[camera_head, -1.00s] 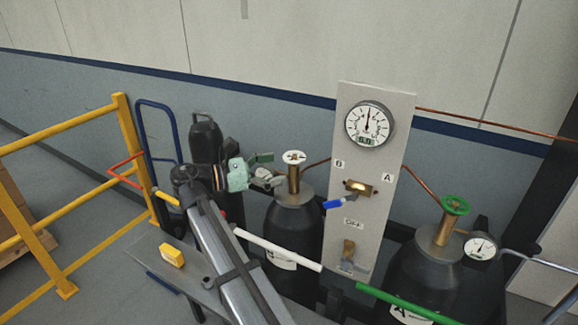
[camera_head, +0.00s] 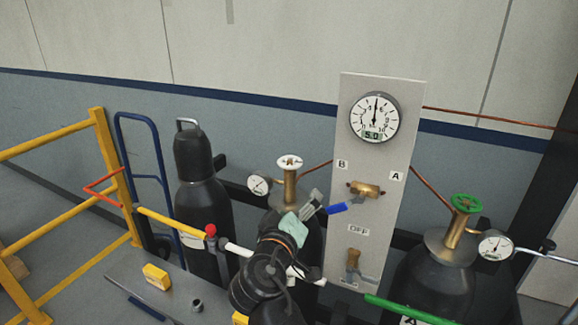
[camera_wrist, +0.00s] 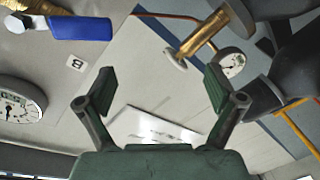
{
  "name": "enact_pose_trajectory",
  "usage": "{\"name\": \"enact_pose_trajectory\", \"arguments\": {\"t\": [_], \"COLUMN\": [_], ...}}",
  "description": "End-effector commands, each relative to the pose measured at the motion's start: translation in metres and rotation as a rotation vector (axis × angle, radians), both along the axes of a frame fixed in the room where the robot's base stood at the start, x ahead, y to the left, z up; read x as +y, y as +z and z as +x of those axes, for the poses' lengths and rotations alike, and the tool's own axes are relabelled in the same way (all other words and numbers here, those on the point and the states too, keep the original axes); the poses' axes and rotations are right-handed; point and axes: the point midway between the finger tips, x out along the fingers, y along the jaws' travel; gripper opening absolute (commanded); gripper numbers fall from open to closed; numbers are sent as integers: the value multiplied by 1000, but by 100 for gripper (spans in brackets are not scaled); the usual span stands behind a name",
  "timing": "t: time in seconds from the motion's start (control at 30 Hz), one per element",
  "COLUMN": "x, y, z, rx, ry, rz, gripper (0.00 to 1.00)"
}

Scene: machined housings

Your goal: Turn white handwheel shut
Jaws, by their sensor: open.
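The white handwheel (camera_head: 289,162) sits on a brass valve stem (camera_head: 290,188) on top of the dark cylinder beside the panel. My gripper (camera_head: 314,203) is open and empty, below and to the right of the handwheel, apart from it. In the wrist view, the fingers of my gripper (camera_wrist: 160,88) are spread. There the white handwheel (camera_wrist: 176,60) shows edge-on beyond them, nearer the right finger. My arm hides part of the cylinder below.
A blue-handled valve (camera_head: 337,208) on the panel (camera_head: 375,220) is close to my gripper's right. A gauge (camera_head: 259,185) stands left of the stem. A green handwheel (camera_head: 467,203) tops the right cylinder. A yellow railing (camera_head: 110,170) stands at left.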

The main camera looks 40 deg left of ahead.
Motion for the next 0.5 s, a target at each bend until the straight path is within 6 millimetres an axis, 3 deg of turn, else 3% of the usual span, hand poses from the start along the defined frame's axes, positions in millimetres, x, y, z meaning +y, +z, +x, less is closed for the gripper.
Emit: {"name": "enact_pose_trajectory", "arguments": {"t": [0.2,0.33,0.5], "x": [14,23,26], "y": [5,9,11], "z": [-20,-25,-24], "rx": [157,229,271], "ry": [130,168,173], "rz": [466,638,732], "gripper": [92,92,92]}}
